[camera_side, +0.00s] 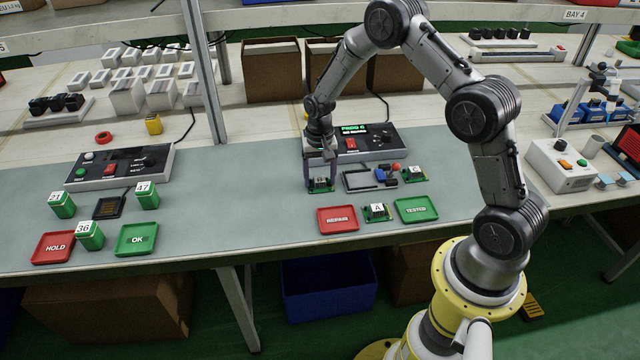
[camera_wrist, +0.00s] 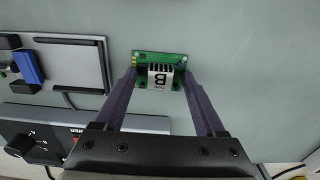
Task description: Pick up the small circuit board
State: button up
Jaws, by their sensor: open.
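Several small green circuit boards are in the side view. One, board B (camera_side: 320,185), lies on the grey bench mat between my gripper's fingers. It also shows in the wrist view (camera_wrist: 150,57), with a white block marked B on it. My gripper (camera_side: 320,180) points down over this board; its fingers (camera_wrist: 157,80) are open, one on each side of it. I cannot tell whether they touch it. Board A (camera_side: 377,212) lies between the red REPAIR tray and the green TESTED tray. Another board (camera_side: 414,174) lies to the right of the test fixture.
The test fixture (camera_side: 362,180) with a blue part stands just right of my gripper. A control box (camera_side: 375,145) is close behind. The REPAIR tray (camera_side: 338,219) and TESTED tray (camera_side: 416,209) are in front.

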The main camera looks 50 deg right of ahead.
grip_shut()
dwell(0.4)
